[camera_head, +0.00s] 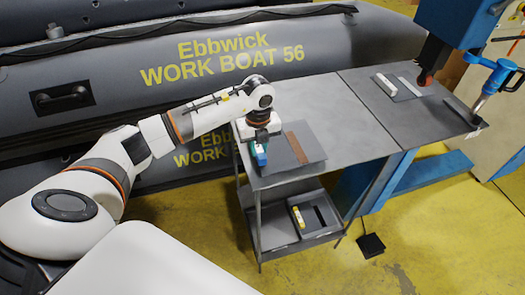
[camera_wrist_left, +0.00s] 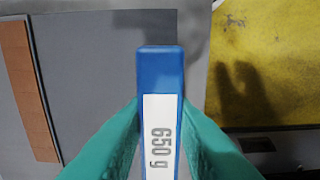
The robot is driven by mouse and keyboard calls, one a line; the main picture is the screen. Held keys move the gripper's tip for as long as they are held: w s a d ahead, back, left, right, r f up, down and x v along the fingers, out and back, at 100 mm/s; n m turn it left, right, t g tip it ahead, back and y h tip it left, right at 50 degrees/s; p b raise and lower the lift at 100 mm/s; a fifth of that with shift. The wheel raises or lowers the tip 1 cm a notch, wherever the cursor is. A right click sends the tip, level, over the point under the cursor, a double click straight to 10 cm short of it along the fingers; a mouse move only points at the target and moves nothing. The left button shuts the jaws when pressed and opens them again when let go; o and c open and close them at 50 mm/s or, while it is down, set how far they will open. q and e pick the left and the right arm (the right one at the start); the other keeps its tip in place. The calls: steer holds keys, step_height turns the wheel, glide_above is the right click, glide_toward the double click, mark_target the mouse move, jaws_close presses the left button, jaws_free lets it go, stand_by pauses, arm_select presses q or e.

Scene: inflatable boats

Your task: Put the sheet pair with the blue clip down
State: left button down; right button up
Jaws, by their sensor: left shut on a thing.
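My left gripper (camera_head: 259,148) is at the near left part of the table, with its teal fingers shut on a blue clip (camera_head: 262,158). In the left wrist view, the blue clip (camera_wrist_left: 160,62) has a white label reading "650 g" and sits between the fingers. A dark grey sheet pair (camera_head: 312,140) with a brown strip (camera_head: 296,148) lies flat-looking at the table, beside and under the clip. The sheet pair (camera_wrist_left: 100,60) also fills the left of the wrist view. Whether it touches the table cannot be told. My right gripper is not in view.
The grey table (camera_head: 350,115) is bare in its middle. A second sheet with a white bar (camera_head: 385,84) lies at its far right. A lower shelf holds a tray with a yellow-and-white clip (camera_head: 298,216). A grey inflatable boat (camera_head: 120,70) stands behind; a blue machine (camera_head: 450,25) is at right.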

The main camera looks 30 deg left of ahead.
arm_select(q)
step_height(320, 180, up, 8)
steer(key=shift+r+b, duration=0.15)
steer(key=shift+b, duration=0.7)
steer(key=m, duration=0.1)
steer(key=d+m, duration=0.1)
steer(key=m, duration=0.1)
steer(key=shift+s, duration=0.3)
steer(key=s+d+n, duration=0.5)
steer(key=s+n, duration=0.1)
steer(key=n, duration=0.8)
steer(key=s+d+f+n, duration=0.1)
steer(key=s+d+n, duration=0.5)
steer(key=n, duration=0.9)
steer(key=shift+s+d, duration=0.15)
steer(key=shift+s, duration=0.5)
